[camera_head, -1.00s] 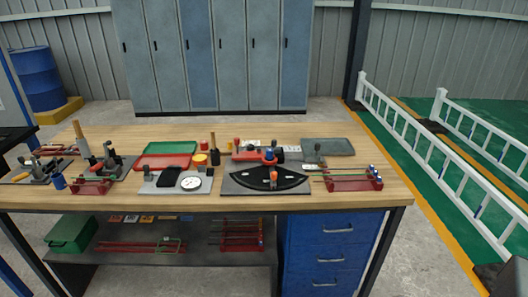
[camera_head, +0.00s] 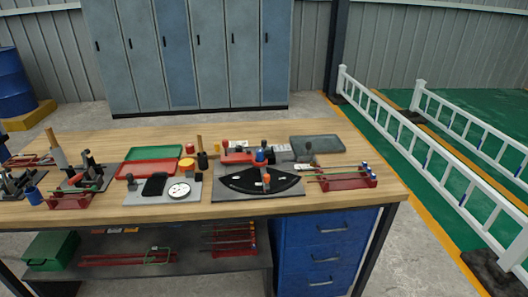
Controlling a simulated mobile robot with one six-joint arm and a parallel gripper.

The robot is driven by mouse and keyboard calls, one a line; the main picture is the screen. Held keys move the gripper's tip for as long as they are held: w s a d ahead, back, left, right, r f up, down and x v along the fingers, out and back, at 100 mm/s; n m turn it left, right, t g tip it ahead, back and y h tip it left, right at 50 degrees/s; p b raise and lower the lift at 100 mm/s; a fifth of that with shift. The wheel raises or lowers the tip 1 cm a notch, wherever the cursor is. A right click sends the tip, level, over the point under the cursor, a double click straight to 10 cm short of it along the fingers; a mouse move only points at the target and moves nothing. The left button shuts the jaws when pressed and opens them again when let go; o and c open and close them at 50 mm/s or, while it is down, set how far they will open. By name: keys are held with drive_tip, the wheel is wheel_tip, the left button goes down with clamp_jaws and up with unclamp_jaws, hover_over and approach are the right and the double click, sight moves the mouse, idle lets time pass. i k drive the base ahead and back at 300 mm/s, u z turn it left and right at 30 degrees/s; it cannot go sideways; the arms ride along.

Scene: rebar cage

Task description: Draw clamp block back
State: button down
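A bending fixture with a grey base plate (camera_head: 228,196) lies on the workbench, right of its middle. It carries a black fan-shaped plate (camera_head: 240,181) with an orange-red knob (camera_head: 266,178) on it. Behind the fan, a red block (camera_head: 237,158) with upright knobs stands beside a small blue part (camera_head: 261,156). This red block may be the clamp block; at this size I cannot be sure. Whether it touches the parts beside it is too small to tell. My gripper is not in view.
The wooden bench (camera_head: 340,206) also holds a green tray (camera_head: 154,153), a dial gauge (camera_head: 179,190), a grey tray (camera_head: 316,149), a red rod rack (camera_head: 346,182) and toggle clamps (camera_head: 88,172). Blue drawers (camera_head: 324,254) stand below. A white fence (camera_head: 437,155) runs at right.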

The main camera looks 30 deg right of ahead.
sight(263, 143)
drive_tip(key=z, duration=0.6)
drive_tip(key=k, duration=1)
drive_tip(key=u, duration=0.05)
drive_tip(key=i, duration=0.95)
drive_tip(key=z, duration=0.05)
